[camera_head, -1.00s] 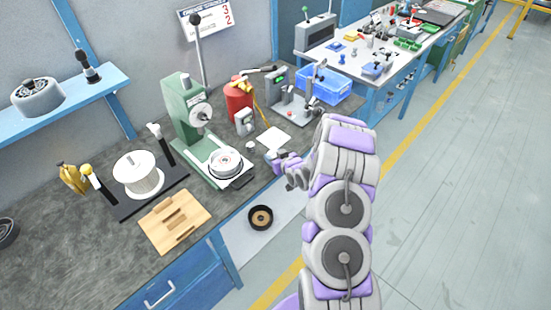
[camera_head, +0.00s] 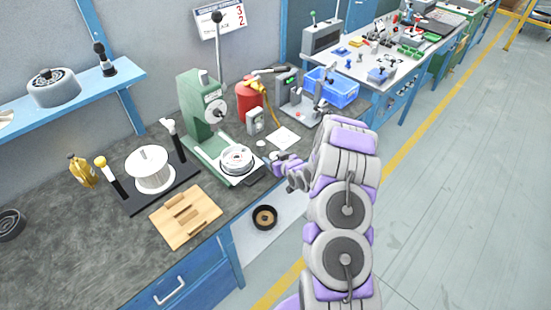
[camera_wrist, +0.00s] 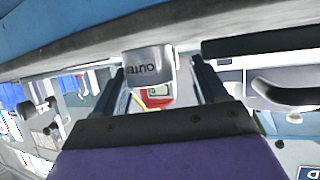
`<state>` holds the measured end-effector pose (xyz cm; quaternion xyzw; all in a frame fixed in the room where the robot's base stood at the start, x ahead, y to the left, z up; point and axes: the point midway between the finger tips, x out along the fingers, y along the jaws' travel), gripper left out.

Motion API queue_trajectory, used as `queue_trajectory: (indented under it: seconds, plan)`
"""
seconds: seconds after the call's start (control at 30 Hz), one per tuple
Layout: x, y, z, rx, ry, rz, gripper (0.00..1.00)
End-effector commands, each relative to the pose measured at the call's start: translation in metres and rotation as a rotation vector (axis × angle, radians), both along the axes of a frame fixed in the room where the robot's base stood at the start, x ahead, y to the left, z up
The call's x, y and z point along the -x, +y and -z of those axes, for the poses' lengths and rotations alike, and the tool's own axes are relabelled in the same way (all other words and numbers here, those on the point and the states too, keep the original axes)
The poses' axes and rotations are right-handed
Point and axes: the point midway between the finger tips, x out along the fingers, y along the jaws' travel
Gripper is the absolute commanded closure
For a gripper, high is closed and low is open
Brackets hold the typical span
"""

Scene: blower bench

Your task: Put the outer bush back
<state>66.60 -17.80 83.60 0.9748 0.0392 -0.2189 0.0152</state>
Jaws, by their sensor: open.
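A grey cylindrical bush (camera_wrist: 146,66) marked OUTER stands on the bench top, which shows inverted in the wrist view. My gripper (camera_wrist: 157,70) is open, with one dark finger on each side of the bush and nothing clamped. Its lettering faces my wrist. In the head view my gripper (camera_head: 276,161) is low at the bench's front edge, right of the green press (camera_head: 207,120). A small pale round piece (camera_head: 261,143) lies just behind it; I cannot tell whether it is the same bush.
The press base with a white ringed part (camera_head: 237,158) is close left of my gripper. A wooden block tray (camera_head: 185,217) is further left. The floor at right is clear.

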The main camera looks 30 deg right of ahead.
Motion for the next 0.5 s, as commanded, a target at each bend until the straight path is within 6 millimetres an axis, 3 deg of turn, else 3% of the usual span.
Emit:
queue_trajectory:
  seconds: [0.27, 0.5]
  plan:
    - [0.033, -0.013, -0.015, -0.011, 0.003, 0.003, 0.22]
    - [0.076, -0.008, -0.036, -0.002, 0.004, 0.001, 0.22]
